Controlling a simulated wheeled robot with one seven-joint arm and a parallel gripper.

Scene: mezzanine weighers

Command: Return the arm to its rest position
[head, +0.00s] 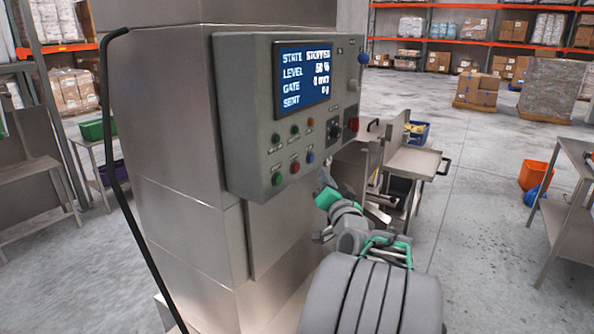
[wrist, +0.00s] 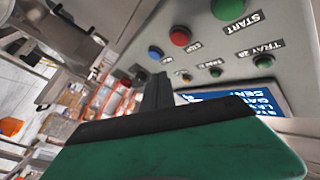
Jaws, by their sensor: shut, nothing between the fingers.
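My gripper (wrist: 157,92) is shut and empty in the wrist view, its dark fingers in front of the control panel (wrist: 135,45). In the head view the green end of my gripper (head: 327,196) is just below and right of the panel (head: 240,110). The fingertips are hard to make out there. A small gap seems to lie between the fingers and the panel, but I cannot tell for sure. My arm reaches up from the lower right and is bent. The screen (head: 304,78) reads STATE STOPPED, LEVEL 50 %.
The panel carries a green START button (wrist: 230,8), a red STOP button (wrist: 180,37) and a blue button (wrist: 156,52). The steel machine (head: 175,140) fills the left. A steel tray (head: 412,162) juts out beyond my arm. Open floor lies right, before a steel table (head: 570,200).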

